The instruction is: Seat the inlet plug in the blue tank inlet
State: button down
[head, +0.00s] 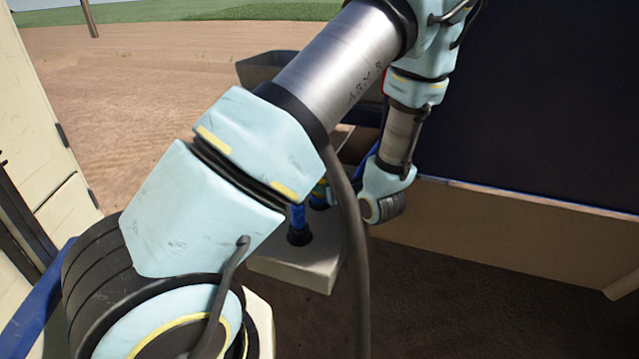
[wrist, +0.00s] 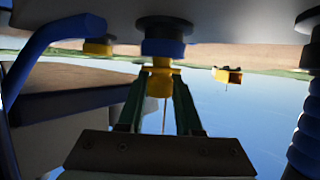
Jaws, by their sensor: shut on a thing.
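In the wrist view, which appears upside down, my gripper (wrist: 160,88) has its two dark green fingers closed on the yellow inlet plug (wrist: 160,66). The plug lines up with the blue tank inlet (wrist: 162,47), which has a black collar on a pale grey surface. Plug and inlet meet in the picture; I cannot tell whether the plug is inside or just against it. A thin line hangs from the plug. In the head view, my arm and a cable hide most of the gripper above the grey tank (head: 300,268).
A ribbed blue hose (wrist: 304,140) stands at the right of the wrist view, and a blue pipe (wrist: 50,45) bends at the left. Other yellow parts (wrist: 228,75) show behind. In the head view, a blue post (head: 298,218) rises from the tank, and a dark panel stands right.

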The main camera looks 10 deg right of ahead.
jog(key=shift+f, duration=0.35)
dwell(0.3)
jog(key=c, duration=0.5)
grip_release()
